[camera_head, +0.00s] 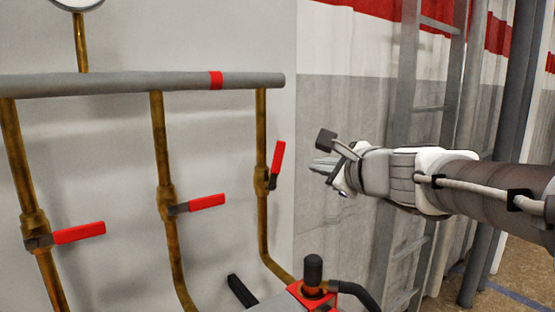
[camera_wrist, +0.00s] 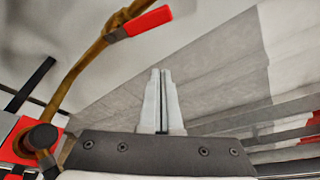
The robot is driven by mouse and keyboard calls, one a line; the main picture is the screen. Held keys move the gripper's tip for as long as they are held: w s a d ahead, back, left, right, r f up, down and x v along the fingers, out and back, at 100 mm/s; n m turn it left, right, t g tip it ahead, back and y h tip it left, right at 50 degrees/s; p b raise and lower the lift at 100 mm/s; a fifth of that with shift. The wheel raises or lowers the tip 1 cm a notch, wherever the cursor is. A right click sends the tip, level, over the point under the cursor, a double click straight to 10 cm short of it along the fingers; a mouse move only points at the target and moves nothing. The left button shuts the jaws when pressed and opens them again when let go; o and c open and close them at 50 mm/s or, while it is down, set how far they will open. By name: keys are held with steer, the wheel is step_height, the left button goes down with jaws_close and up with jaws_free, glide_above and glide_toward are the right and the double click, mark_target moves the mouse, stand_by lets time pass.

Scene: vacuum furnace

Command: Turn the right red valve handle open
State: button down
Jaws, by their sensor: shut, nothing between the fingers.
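The right red valve handle (camera_head: 278,160) is on the right brass pipe (camera_head: 262,125) and points up, tilted slightly right. It also shows at the top of the wrist view (camera_wrist: 150,20), pointing right in that picture. My gripper (camera_head: 318,166) is to the right of the handle in the head view, apart from it. In the wrist view my gripper's two fingers (camera_wrist: 161,78) are together with nothing between them. The middle red handle (camera_head: 207,202) and the left red handle (camera_head: 79,232) stick out sideways to the right from their pipes.
A grey horizontal pipe (camera_head: 130,84) runs above the valves. A red fitting with a black knob (camera_head: 313,275) and a black hose (camera_head: 358,295) stand at the lower middle. A grey ladder (camera_head: 402,120) stands behind my arm. The space around my gripper looks free.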

steer(key=v, duration=0.3)
steer(key=shift+s+f, duration=0.2)
steer(key=shift+s, duration=0.1)
